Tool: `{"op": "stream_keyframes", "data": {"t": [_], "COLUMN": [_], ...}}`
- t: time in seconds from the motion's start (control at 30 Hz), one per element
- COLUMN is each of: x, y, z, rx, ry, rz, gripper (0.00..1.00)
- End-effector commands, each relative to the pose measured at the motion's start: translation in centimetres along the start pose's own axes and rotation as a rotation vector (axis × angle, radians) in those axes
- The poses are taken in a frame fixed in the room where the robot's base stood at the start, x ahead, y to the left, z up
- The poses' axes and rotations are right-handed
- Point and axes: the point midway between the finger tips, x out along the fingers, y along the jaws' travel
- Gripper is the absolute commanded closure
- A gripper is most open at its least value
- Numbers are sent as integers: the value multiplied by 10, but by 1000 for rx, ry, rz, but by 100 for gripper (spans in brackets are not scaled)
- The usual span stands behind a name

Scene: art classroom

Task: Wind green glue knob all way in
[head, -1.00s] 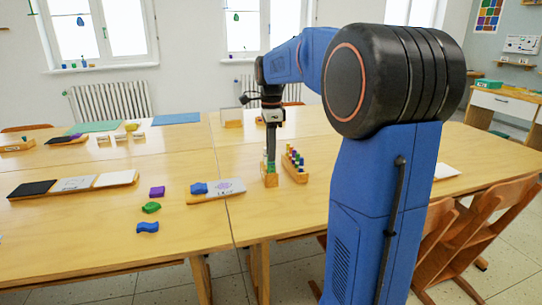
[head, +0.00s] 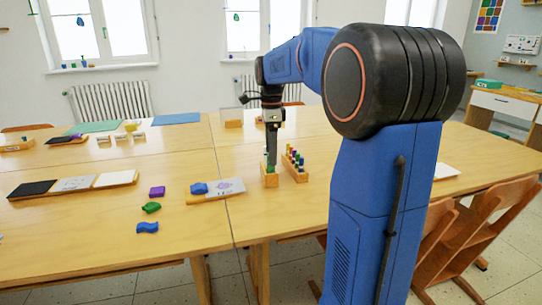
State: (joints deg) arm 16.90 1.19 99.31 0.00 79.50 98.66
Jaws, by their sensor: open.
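My gripper (head: 272,158) points straight down over the left of two small wooden holders (head: 270,181) on the table. Its fingertips are at the tops of the glue sticks in that holder. A small green knob or cap (head: 270,169) shows right at the fingertips. The fingers partly hide it, and I cannot tell whether they touch it. How far the knob is wound in is too small to see.
A second wooden holder (head: 295,172) with several coloured sticks stands close on the right. A board with a blue piece (head: 199,188) lies to the left, with loose purple (head: 157,191), green (head: 151,208) and blue (head: 147,227) pieces beyond it. Chairs stand at right.

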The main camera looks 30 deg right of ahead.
Motion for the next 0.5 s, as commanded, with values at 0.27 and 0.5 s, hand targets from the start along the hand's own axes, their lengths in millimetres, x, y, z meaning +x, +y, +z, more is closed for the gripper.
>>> {"op": "stream_keyframes", "data": {"t": [0.27, 0.5], "x": [0, 0], "y": [0, 0], "z": [0, 0], "rx": [273, 518], "ry": [0, 0], "rz": [0, 0], "gripper": [30, 30]}}
